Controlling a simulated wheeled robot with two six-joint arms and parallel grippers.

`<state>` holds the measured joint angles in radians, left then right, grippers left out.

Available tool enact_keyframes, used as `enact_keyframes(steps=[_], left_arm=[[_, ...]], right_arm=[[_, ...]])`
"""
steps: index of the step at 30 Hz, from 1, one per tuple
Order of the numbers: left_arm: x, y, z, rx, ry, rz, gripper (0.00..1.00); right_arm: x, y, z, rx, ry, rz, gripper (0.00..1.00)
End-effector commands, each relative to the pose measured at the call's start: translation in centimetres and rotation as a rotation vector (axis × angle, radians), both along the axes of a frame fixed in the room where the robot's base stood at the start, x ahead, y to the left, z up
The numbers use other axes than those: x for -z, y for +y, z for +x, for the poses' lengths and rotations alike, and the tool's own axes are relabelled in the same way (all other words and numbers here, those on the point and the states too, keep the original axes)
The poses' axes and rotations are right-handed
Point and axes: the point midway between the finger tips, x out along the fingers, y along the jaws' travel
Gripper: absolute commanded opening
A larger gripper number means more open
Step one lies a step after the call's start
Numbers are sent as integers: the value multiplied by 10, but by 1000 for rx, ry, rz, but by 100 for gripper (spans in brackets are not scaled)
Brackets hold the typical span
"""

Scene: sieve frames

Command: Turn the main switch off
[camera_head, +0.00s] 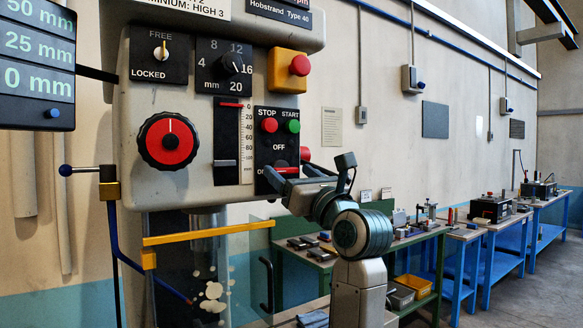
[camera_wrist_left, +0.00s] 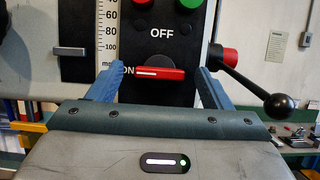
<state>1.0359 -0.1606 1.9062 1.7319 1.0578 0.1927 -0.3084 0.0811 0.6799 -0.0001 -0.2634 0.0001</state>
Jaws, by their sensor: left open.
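The main switch is a red bar handle (camera_wrist_left: 160,73) on a black plate, lying level with its left end at the ON mark; OFF is printed above it. In the head view the handle (camera_head: 287,170) is partly hidden by my gripper. My left gripper (camera_head: 292,177) is in front of the switch plate, open. In the left wrist view its two blue fingers stand on either side of the handle, with a small gap visible at the right. I cannot tell whether the left finger touches it. My right gripper is not in view.
Red STOP (camera_head: 270,125) and green START (camera_head: 292,126) buttons sit above the switch. A black ball lever (camera_wrist_left: 278,105) juts out right of the fingers. A yellow bar (camera_head: 200,235) crosses below the panel. Workbenches (camera_head: 320,255) stand to the right.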

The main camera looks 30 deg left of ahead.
Motion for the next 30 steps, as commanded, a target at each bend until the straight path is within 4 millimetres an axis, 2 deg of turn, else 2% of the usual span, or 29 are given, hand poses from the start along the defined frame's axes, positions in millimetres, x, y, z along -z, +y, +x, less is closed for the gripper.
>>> enact_keyframes(steps=[12, 14, 19, 30], left_arm=[[-3, 7, 3, 1, 0, 0, 73], [-3, 7, 3, 1, 0, 0, 63], [-3, 6, 3, 1, 0, 0, 30], [-5, 7, 3, 0, 48, 19, 28]], right_arm=[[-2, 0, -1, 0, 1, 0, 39], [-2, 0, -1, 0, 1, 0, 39], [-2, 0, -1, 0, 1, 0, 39], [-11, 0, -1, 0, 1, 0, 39]])
